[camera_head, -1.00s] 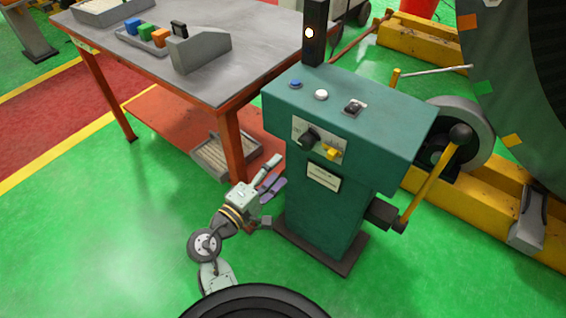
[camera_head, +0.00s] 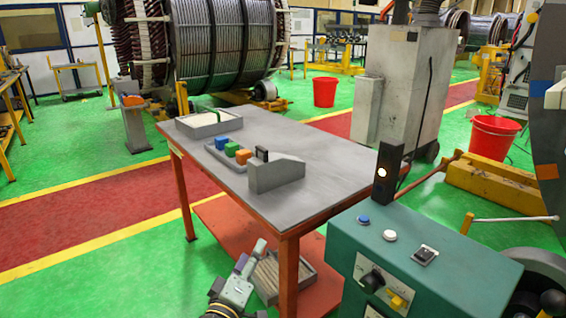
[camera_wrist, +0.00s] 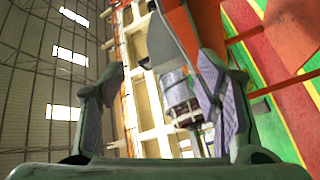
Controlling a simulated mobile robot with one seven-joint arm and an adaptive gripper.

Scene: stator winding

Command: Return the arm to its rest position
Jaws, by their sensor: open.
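My gripper (camera_head: 243,268) is at the lower middle of the head view, beside the front of the red-legged table and left of the green control cabinet (camera_head: 425,265). Its lower part is cut off by the picture edge. In the wrist view, the two fingers of my gripper (camera_wrist: 165,95) stand wide apart with nothing between them. That view looks upward past the fingers to the hall roof, with a red table part at the upper right. My gripper holds nothing.
The grey table (camera_head: 330,165) carries a tray (camera_head: 208,124), coloured blocks (camera_head: 232,149) and a grey angled block (camera_head: 276,175). A tray (camera_head: 266,276) sits on its lower shelf. Two red buckets (camera_head: 494,135) stand behind. Green floor (camera_head: 130,280) is clear at the left.

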